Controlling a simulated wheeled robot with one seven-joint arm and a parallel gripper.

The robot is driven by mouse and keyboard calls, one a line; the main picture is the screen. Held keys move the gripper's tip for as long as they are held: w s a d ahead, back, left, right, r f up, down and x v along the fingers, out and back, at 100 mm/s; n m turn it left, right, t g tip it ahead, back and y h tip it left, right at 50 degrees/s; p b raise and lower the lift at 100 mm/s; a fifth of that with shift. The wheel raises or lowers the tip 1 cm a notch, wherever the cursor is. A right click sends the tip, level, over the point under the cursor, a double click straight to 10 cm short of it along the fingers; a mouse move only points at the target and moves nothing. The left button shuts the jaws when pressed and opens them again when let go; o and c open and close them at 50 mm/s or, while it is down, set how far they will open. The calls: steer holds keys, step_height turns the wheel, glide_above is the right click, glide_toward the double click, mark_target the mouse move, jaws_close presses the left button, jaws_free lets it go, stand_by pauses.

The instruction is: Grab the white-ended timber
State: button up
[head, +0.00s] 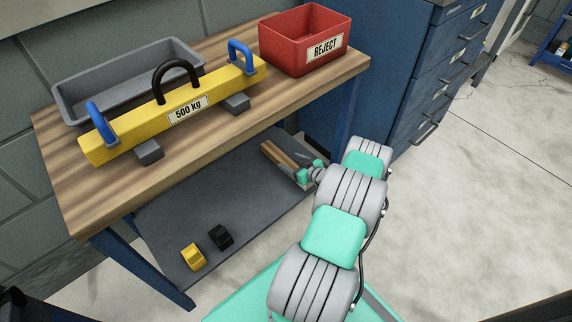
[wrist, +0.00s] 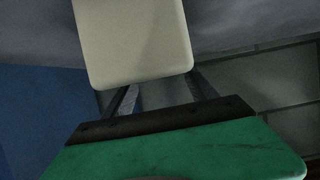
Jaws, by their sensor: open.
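Brown timber (head: 279,157) lies on the lower shelf under the bench, towards its right end. In the head view my gripper (head: 302,175) is at the near end of this timber, and my arm partly hides that end. In the wrist view a large off-white block face with rounded corners, which looks like the white end of the timber (wrist: 132,45), fills the upper middle. My gripper (wrist: 163,92) is open, its two dark fingers showing below that face. The white end covers the fingertips, so I cannot tell whether it sits between them.
A wooden bench (head: 205,135) stands above the shelf (head: 170,225). On it are a yellow 500 kg beam (head: 140,128), a grey tray (head: 75,97) and a red REJECT bin (head: 285,42). Yellow (head: 193,257) and black (head: 221,237) pieces lie on the shelf. Blue drawers (head: 425,85) stand right.

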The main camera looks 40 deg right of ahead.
mark_target(285, 160)
steer(key=x, duration=0.1)
steer(key=b+x, duration=0.1)
steer(key=x, duration=0.1)
steer(key=shift+w+a+f, duration=0.2)
steer(key=shift+w+a, duration=0.05)
steer(key=shift+a, duration=0.1)
steer(key=shift+w, duration=0.45)
steer(key=shift+c, duration=0.4)
steer(key=shift+s+d, duration=0.1)
jaws_close()
steer(key=shift+r, duration=0.1)
